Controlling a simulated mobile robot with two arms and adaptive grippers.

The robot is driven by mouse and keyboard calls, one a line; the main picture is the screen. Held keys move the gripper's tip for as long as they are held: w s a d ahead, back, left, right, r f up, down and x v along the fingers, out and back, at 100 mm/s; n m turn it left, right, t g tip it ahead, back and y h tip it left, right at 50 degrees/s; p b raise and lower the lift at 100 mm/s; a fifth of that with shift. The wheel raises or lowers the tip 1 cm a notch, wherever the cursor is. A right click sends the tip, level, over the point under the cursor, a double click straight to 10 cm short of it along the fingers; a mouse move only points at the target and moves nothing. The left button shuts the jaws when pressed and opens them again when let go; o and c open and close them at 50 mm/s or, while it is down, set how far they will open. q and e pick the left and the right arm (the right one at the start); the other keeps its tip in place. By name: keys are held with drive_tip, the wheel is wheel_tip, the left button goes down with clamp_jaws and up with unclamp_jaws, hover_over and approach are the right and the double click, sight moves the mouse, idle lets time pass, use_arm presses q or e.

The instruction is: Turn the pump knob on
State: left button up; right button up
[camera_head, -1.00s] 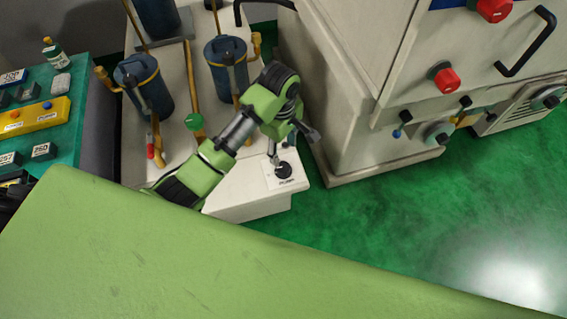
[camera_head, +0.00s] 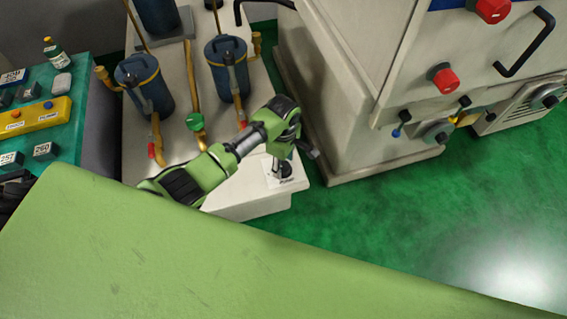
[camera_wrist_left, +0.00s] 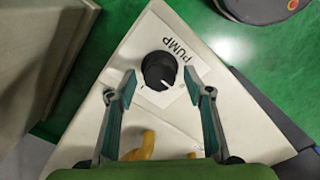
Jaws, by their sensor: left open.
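The pump knob (camera_wrist_left: 159,70) is black with a white pointer line. It sits on a white plate (camera_wrist_left: 187,62) marked PUMP at the corner of the pale bench. In the left wrist view my left gripper (camera_wrist_left: 165,85) is open, with one finger on each side of the knob and gaps to both. In the head view the knob (camera_head: 284,170) is partly hidden by my left gripper (camera_head: 283,165), which hangs just over it. My right gripper is not in view.
A large pale machine (camera_head: 340,130) stands to the right. A green table (camera_head: 75,115) with a yellow switch box (camera_head: 38,117) is at left.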

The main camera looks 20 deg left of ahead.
use_arm(q)
drive_tip(key=shift+f, duration=0.35)
drive_tip(key=c, duration=1.1)
drive_tip(key=shift+r, duration=0.1)
